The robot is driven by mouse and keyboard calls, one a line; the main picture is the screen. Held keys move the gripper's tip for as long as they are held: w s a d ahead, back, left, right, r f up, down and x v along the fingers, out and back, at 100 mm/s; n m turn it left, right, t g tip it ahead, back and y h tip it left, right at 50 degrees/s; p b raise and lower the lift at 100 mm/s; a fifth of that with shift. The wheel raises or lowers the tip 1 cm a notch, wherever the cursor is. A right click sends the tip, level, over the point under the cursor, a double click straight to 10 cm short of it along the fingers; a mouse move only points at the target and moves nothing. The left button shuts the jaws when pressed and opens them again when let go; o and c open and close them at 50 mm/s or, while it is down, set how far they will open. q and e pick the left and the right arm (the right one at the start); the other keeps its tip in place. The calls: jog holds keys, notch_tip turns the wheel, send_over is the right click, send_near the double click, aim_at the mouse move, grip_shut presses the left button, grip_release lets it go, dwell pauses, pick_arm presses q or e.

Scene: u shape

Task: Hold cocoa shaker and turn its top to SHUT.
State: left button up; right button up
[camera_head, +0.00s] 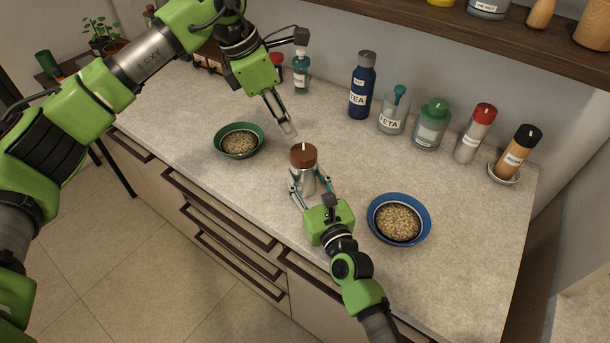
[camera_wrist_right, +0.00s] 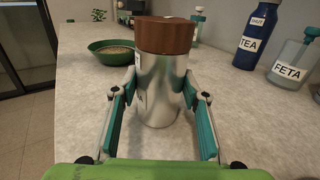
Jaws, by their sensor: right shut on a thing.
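The cocoa shaker (camera_head: 304,167) has a silver body and a brown top with a small light mark, and stands upright on the counter. It also shows in the right wrist view (camera_wrist_right: 160,85), where its label is mostly turned out of sight. My right gripper (camera_head: 309,188) is shut on the shaker's body, one finger on each side, below the brown top. My left gripper (camera_head: 287,130) is above and behind the shaker, apart from its top. Its fingers look close together, but the head view does not show clearly whether they are open.
A green bowl (camera_head: 239,140) stands left of the shaker and a blue bowl (camera_head: 399,219) right of it, both holding grainy food. A blue TEA bottle (camera_head: 362,86), a FETA jar (camera_head: 394,113) and several other containers line the back wall. The counter's front edge is close.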

pick_arm(q)
jog(key=o, duration=0.9)
jog(key=shift+d, duration=0.15)
jog(key=s+d+m+h, duration=0.3)
jog(key=s+d+h, duration=0.1)
jog(key=s+d, duration=0.15)
jog(key=n+t+h, duration=0.2)
jog(key=n+t, duration=0.6)
jog(key=n, duration=0.1)
send_near(301, 153)
jog(key=shift+t, duration=0.3)
jog(key=x, duration=1.1)
jog(key=shift+s+f, duration=0.15)
jog(key=shift+s, duration=0.05)
jog(key=shift+y, duration=0.3)
jog(key=c, duration=1.1)
